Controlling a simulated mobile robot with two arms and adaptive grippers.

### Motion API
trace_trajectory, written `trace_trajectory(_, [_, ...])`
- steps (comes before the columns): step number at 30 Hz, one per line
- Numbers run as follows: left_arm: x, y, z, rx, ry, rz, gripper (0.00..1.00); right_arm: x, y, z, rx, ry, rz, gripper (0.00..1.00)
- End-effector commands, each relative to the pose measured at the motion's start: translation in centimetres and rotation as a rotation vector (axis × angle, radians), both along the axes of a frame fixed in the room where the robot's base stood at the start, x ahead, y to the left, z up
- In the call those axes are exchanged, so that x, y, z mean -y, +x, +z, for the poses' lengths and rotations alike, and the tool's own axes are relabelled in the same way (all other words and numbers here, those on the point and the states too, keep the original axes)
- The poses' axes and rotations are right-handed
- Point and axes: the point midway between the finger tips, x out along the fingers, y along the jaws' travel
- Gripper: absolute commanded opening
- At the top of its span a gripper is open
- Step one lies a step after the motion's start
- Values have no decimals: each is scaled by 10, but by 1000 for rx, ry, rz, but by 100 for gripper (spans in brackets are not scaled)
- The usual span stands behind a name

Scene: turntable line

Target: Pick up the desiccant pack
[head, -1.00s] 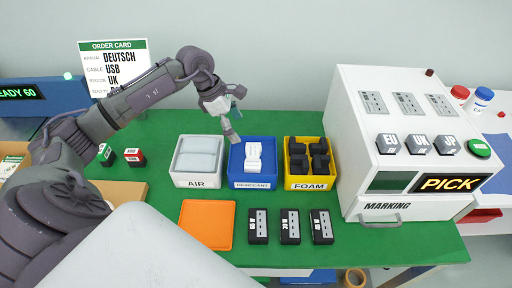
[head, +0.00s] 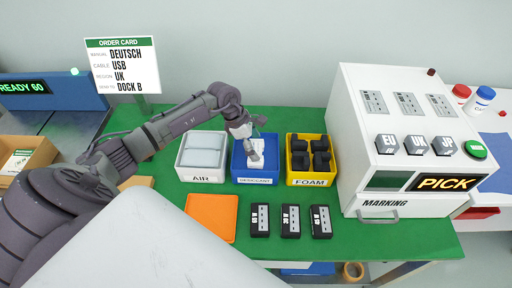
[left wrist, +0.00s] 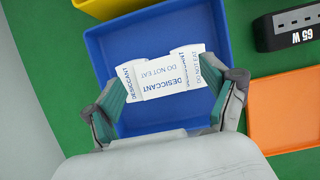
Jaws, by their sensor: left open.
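The white desiccant packs (head: 256,161) lie in the blue bin (head: 237,167), partly hidden by my left gripper in the head view. In the left wrist view, the packs (left wrist: 160,74) show blue "DESICCANT DO NOT EAT" print and overlap one another inside the blue bin (left wrist: 145,117). My left gripper (head: 254,145) is over the bin, pointing down. It also shows in the left wrist view (left wrist: 174,88), open, with one finger at each side of the packs. Whether the fingers touch the packs I cannot tell. My right gripper is out of view.
A white AIR bin (head: 180,167) stands left of the blue bin, and a yellow FOAM bin (head: 291,176) stands right. An orange mat (head: 211,217) and several black adapters (head: 290,220) lie in front. The white marking machine (head: 352,130) stands further right.

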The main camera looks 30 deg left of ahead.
Motion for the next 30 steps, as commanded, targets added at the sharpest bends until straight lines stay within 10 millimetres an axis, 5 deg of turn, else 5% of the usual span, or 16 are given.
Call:
trace_trajectory(2, [0,0,0,0,0,0,85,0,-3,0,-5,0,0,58])
trace_trajectory(12, [0,0,0,0,0,0,32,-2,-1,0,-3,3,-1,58])
trace_trajectory(23, [-1,0,4,2,1,0,32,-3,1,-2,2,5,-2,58])
trace_trajectory(30, [-1,1,31,6,3,0,32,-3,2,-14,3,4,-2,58])
